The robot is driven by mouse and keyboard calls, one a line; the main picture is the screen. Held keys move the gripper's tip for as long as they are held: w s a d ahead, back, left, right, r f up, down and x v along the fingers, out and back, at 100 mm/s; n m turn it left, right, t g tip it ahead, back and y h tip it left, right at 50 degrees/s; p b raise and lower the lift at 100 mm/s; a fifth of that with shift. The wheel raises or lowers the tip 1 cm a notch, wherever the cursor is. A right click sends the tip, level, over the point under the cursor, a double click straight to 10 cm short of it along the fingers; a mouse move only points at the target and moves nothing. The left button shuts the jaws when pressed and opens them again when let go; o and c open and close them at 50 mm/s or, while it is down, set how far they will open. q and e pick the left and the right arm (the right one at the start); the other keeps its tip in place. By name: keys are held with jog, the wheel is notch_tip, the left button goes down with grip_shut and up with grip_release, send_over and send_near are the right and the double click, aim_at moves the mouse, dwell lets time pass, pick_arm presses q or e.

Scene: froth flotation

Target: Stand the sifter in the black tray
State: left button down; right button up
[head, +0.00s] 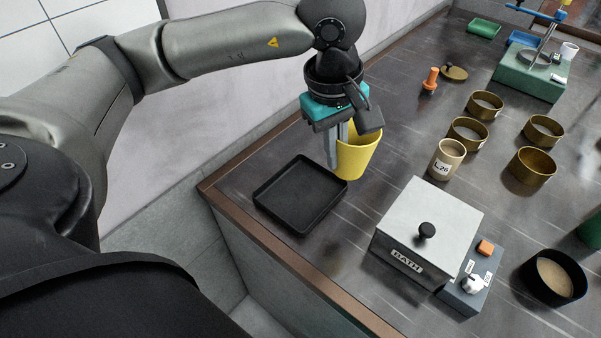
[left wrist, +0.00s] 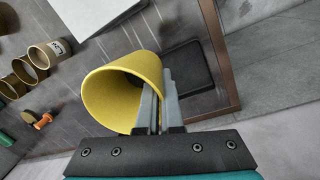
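The sifter appears to be the yellow, hollow, tapered vessel (head: 360,153). In the left wrist view it shows as a wide yellow rim (left wrist: 108,100) with its mouth towards the camera. My left gripper (head: 333,160) has its fingers on either side of the vessel's wall, pinching it near the rim. The black tray (head: 298,196) is square, low-walled and empty, just left of the vessel in the head view. Part of it shows behind the fingers in the left wrist view (left wrist: 198,62). I cannot tell how far the vessel's base is above the table. My right gripper is out of view.
A white bath box (head: 430,222) with a black knob stands right of the tray. A labelled beaker (head: 446,158) and several brass rings (head: 532,165) stand further right. A black bowl (head: 553,277) is at lower right. The table's wooden edge (head: 270,265) runs close to the tray.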

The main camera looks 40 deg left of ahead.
pick_arm(q)
jog(key=shift+w+a+r+n, duration=0.1)
jog(key=shift+a+r+n, duration=0.05)
jog(key=shift+n, duration=0.4)
jog(key=shift+w+a+r+n, duration=0.1)
jog(key=shift+r+n, duration=0.05)
jog(key=shift+n, duration=0.4)
jog(key=n, duration=0.2)
jog(key=a+n, duration=0.1)
jog(key=n, duration=0.1)
jog(key=shift+w+r+y+p, duration=0.35)
jog(key=shift+y, duration=0.05)
jog(key=a+r+n, duration=0.1)
jog(key=n, duration=0.5)
jog(key=n+g+y+b, duration=0.1)
jog(key=n, duration=1.2)
send_over(310, 199)
jog(key=f, duration=1.8)
jog(key=shift+d, duration=0.3)
jog(key=shift+f+b, duration=0.15)
jog(key=shift+b, duration=0.2)
jog(key=c, duration=1.1)
grip_release()
